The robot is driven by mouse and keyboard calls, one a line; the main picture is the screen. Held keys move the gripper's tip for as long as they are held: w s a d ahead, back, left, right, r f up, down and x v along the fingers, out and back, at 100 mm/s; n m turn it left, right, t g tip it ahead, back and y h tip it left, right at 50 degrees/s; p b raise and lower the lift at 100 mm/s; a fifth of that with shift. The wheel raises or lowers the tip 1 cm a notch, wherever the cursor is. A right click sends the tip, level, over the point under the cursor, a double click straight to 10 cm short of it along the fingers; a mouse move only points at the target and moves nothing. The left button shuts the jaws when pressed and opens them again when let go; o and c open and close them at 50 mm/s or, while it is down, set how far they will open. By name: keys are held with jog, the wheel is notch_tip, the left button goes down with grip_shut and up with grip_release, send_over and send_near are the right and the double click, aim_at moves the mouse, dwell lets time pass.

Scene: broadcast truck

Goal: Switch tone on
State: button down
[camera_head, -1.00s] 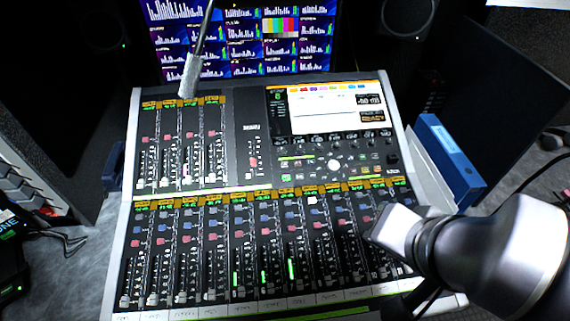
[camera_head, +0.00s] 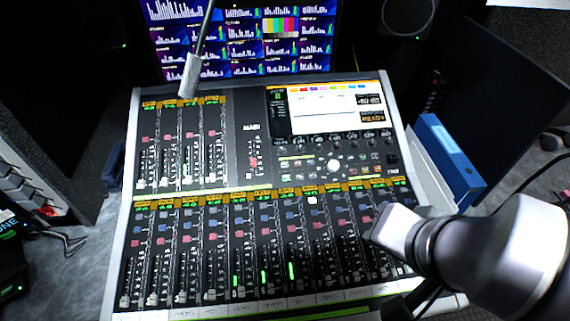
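The mixing console (camera_head: 240,180) fills the middle of the view, with rows of faders, small coloured buttons and green-lit meters. I cannot read which control is marked tone. A cluster of small buttons and a round white knob (camera_head: 334,165) sit below the console's bright display (camera_head: 322,110). One pale square button (camera_head: 312,200) stands out in the lower button rows. My arm reaches in from the right, and its pale end (camera_head: 393,228) is over the console's lower right part. My gripper's fingers cannot be made out, so its opening is unclear.
A gooseneck microphone (camera_head: 190,75) rises over the console's upper left. A monitor (camera_head: 235,38) with level bars and colour bars stands behind, with a speaker (camera_head: 408,20) to its right. Dark equipment stands at left.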

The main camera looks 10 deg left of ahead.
dwell(0.9)
jog(key=w+a+g+y, duration=0.2)
jog(key=w+a+y, duration=0.25)
jog(key=a, duration=0.45)
jog(key=m+t+y, duration=0.3)
jog(key=m+t, duration=0.2)
jog(key=m, duration=0.5)
send_over(285, 164)
jog(key=s+d, duration=0.2)
jog(key=s, duration=0.3)
notch_tip(285, 164, down, 12)
jog(key=shift+s+d+f+b, duration=0.1)
jog(key=shift+s+d+b, duration=0.05)
jog(key=shift+s+b, duration=0.15)
jog(key=w+f+b, duration=0.1)
jog(key=f, duration=0.1)
jog(key=w+f+b, duration=0.1)
jog(key=f+b, duration=0.1)
jog(key=f, duration=0.1)
jog(key=w+a+f+b, duration=0.1)
jog(key=f+b, duration=0.1)
jog(key=shift+f, duration=0.35)
jog(key=shift+w+f, duration=0.2)
jog(key=shift+f, duration=0.05)
